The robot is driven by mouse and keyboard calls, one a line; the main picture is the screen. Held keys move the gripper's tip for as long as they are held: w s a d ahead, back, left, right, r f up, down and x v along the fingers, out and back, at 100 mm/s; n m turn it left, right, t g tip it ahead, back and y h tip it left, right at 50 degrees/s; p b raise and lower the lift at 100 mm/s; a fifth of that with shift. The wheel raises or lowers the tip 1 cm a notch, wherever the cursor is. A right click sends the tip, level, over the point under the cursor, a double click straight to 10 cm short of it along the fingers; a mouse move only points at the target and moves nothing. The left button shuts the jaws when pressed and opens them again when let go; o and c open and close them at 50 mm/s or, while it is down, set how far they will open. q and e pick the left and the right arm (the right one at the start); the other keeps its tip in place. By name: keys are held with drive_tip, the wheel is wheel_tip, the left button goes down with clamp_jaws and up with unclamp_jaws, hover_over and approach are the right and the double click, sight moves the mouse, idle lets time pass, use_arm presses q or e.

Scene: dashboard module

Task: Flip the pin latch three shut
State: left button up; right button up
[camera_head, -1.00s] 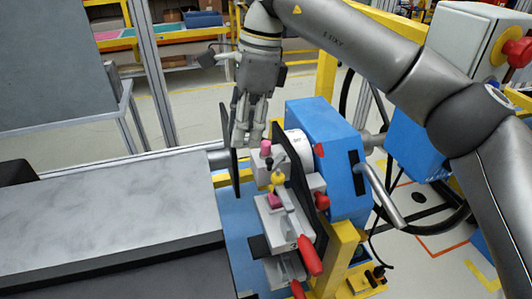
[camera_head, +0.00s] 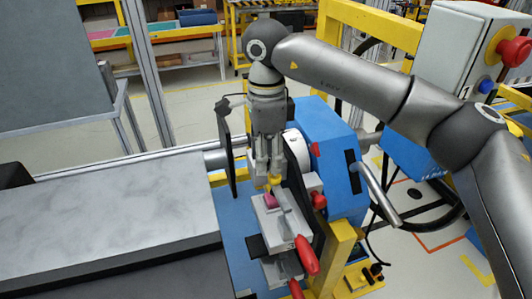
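The dashboard module's fixture, with a blue housing (camera_head: 338,165) and a grey clamp block (camera_head: 280,220), is right of centre in the head view. A small yellow knob (camera_head: 274,181) and a pink piece (camera_head: 269,200) sit on its upper side. I cannot tell which part is pin latch three. My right gripper (camera_head: 268,180) points down over the fixture, its fingertips right at the yellow knob. Its fingers hide part of the fixture, and I cannot tell whether they touch or grip the knob. My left gripper is not in view.
Red clamp handles (camera_head: 306,254) stick out at the front of the fixture. A dark upright plate (camera_head: 228,150) stands left of my gripper. A control box with a red button (camera_head: 514,47) is at upper right. A grey slab (camera_head: 105,205) fills the left.

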drive_tip(key=shift+f, duration=0.1)
clamp_jaws()
drive_tip(key=shift+a, duration=0.1)
idle(0.3)
drive_tip(key=shift+w+a+m+b, duration=0.15)
drive_tip(key=shift+w+a+m, duration=0.2)
drive_tip(key=shift+m, duration=0.7)
drive_tip(key=shift+w+a+m+b, duration=0.1)
drive_tip(key=shift+w+a+m, duration=0.25)
drive_tip(key=shift+m, duration=0.65)
drive_tip(key=shift+w+a+m+b, duration=0.2)
drive_tip(key=shift+w+m, duration=0.25)
drive_tip(key=shift+m, duration=0.6)
unclamp_jaws()
